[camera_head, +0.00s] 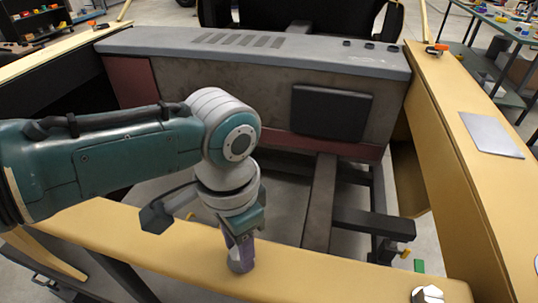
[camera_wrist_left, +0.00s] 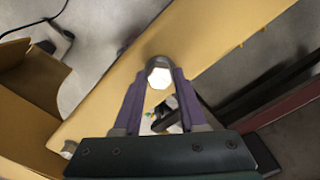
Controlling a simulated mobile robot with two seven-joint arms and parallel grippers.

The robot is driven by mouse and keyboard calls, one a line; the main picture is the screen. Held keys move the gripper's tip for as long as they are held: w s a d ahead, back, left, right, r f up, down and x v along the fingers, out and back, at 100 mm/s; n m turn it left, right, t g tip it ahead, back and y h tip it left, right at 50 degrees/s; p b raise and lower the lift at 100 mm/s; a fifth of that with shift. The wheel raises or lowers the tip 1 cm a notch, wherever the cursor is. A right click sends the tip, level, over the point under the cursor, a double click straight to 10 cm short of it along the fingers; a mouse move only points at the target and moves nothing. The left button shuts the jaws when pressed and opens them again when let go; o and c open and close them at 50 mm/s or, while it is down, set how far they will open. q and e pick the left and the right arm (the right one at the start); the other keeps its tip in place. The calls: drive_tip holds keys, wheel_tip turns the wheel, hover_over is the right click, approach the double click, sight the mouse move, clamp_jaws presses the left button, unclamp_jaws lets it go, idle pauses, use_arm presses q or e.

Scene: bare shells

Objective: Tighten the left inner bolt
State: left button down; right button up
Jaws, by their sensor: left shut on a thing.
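My left gripper (camera_head: 240,262) points down onto the near yellow beam (camera_head: 310,272). Its purple fingers show in the left wrist view (camera_wrist_left: 157,80), one on each side of a pale hex bolt head (camera_wrist_left: 158,74). The gripper is shut on this bolt, with a grey rounded part around the far side of the head. In the head view the fingers hide the bolt. A second silver hex bolt (camera_head: 427,294) stands on the same beam farther right; what looks like another bolt shows at lower left in the wrist view (camera_wrist_left: 68,148). My right gripper is not in view.
A grey-topped panel with a black pad (camera_head: 331,112) stands across the back. A yellow side beam (camera_head: 455,150) carries a flat grey plate (camera_head: 490,134). Dark struts (camera_head: 320,200) lie in the open space inside the frame. Tables with small items stand behind.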

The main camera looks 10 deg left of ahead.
use_arm(q)
drive_tip(key=m, duration=0.5)
drive_tip(key=shift+d+r+m, duration=0.1)
drive_tip(key=shift+d+m, duration=0.05)
drive_tip(key=shift+m, duration=0.15)
drive_tip(key=m, duration=0.4)
drive_tip(key=shift+w, duration=0.1)
drive_tip(key=m+b, duration=0.1)
drive_tip(key=m, duration=0.9)
drive_tip(key=shift+b, duration=0.35)
drive_tip(key=shift+c, duration=2.2)
unclamp_jaws()
wheel_tip(320, 180, up, 10)
